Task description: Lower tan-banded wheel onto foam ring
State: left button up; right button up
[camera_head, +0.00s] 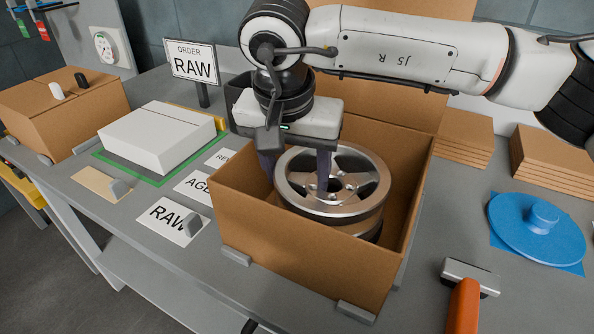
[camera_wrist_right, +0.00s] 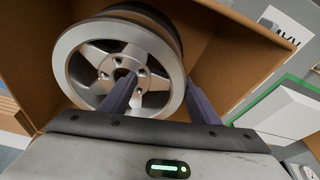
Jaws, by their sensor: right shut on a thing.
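A silver spoked wheel (camera_head: 345,207) is inside the open cardboard box (camera_head: 290,262), face up, its upper rim near the box's rim height. A little of its darker, brownish side shows below the rim. It also shows in the right wrist view (camera_wrist_right: 88,47). My right gripper (camera_head: 296,180) reaches down into the box from above and is shut on the wheel's rim, one finger outside the rim and one inside among the spokes. The foam ring is hidden, so I cannot tell whether the wheel touches it. My left gripper is not in view.
The box walls stand close around the wheel. Left are RAW and AGED cards (camera_head: 172,221), a white box (camera_head: 157,136) on a green-edged mat and another cardboard box (camera_head: 62,108). Right are a blue disc (camera_head: 535,219), an orange-handled tool (camera_head: 464,305) and stacked cardboard (camera_head: 555,158).

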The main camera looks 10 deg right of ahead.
jog(key=shift+f+b, duration=0.45)
jog(key=shift+f, duration=0.05)
jog(key=o, duration=1.8)
jog(key=shift+o, duration=0.8)
jog(key=shift+f, duration=0.15)
jog(key=o, duration=0.4)
jog(key=shift+o, duration=0.2)
jog(key=shift+r, duration=0.3)
jog(key=p+v, duration=0.1)
jog(key=v, duration=0.9)
